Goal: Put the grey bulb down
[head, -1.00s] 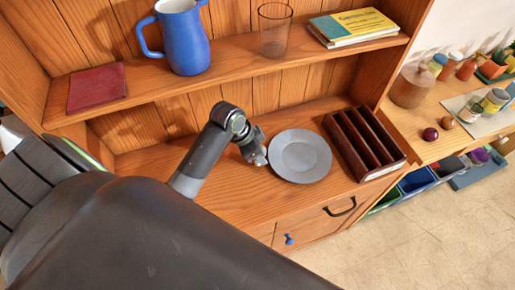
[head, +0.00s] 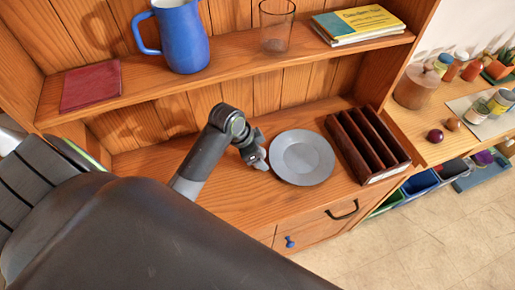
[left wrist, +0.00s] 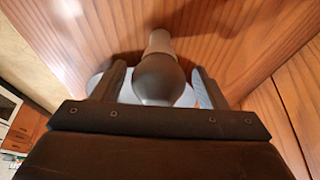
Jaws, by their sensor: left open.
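The grey bulb (left wrist: 160,82) shows in the left wrist view, its round end nearest the camera and its paler brownish neck pointing to the top of the picture. My left gripper (left wrist: 161,86) is open, with one finger on each side of the bulb. The grey plate (head: 302,158) lies flat on the lower shelf, and part of it shows behind the bulb in the left wrist view (left wrist: 185,98). In the head view my left gripper (head: 259,162) is at the plate's left edge. I cannot tell exactly what the bulb rests on. My right gripper is out of view.
A dark slotted rack (head: 368,146) stands right of the plate. The upper shelf holds a blue jug (head: 183,40), a glass (head: 276,28), books (head: 362,24) and a red book (head: 91,84). Bare wood (head: 230,205) lies in front of the plate.

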